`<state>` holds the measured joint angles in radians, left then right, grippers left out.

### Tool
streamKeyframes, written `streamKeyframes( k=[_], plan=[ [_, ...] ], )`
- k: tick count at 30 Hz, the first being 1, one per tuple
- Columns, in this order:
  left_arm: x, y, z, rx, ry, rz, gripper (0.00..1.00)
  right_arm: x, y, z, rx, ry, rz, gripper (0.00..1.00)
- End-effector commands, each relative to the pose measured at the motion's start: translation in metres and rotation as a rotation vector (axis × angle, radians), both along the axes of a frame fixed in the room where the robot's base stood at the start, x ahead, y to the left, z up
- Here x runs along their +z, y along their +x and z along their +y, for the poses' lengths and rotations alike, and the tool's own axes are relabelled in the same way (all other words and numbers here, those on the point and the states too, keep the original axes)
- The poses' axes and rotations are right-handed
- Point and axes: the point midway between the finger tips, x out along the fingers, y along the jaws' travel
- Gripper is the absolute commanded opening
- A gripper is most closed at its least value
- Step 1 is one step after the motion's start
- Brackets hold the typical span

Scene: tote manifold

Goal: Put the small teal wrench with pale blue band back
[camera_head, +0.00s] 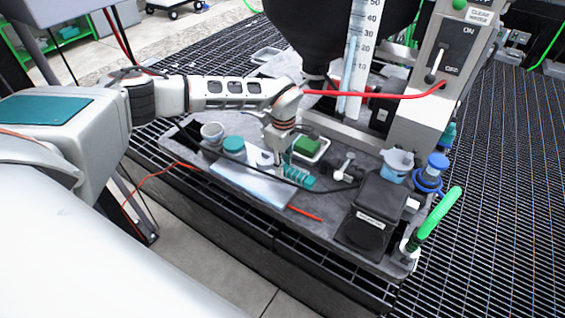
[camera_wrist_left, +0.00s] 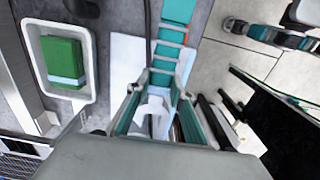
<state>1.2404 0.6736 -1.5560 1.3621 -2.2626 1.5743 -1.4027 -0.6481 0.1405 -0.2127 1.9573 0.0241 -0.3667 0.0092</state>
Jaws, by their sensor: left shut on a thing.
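My left gripper (camera_head: 281,156) points down over the grey bench, just left of the green block. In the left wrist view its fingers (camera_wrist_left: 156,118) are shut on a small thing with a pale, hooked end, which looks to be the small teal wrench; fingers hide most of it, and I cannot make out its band. A teal banded piece (camera_head: 298,177) lies just beyond the fingertips, near the right edge of the white board (camera_head: 245,184). It also shows in the left wrist view (camera_wrist_left: 174,38), running up from the fingertips. My right gripper is not in view.
A green block (camera_head: 306,146) sits in a white tray (camera_wrist_left: 33,75). A teal-lidded jar (camera_head: 234,146) and a grey cup (camera_head: 212,132) stand left. A black box (camera_head: 380,200), a blue-topped bottle (camera_head: 437,161) and a green-handled tool (camera_head: 438,216) stand right. A red hose (camera_head: 370,95) crosses behind.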

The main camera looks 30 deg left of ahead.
Motion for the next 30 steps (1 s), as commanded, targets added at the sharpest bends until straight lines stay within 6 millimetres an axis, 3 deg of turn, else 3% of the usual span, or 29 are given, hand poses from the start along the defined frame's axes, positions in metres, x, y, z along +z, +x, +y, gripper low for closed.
streamKeyframes(
  k=[15,21,30],
  plan=[
    [-0.052,-0.002,0.0,0.003,-0.001,0.006,0.0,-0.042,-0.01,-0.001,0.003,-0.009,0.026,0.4],
    [-0.064,-0.001,0.0,0.004,-0.001,0.003,0.0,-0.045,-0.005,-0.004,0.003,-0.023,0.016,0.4],
    [-0.064,0.0,0.0,0.004,0.0,-0.001,0.0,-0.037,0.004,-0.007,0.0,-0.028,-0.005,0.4]
  ],
)
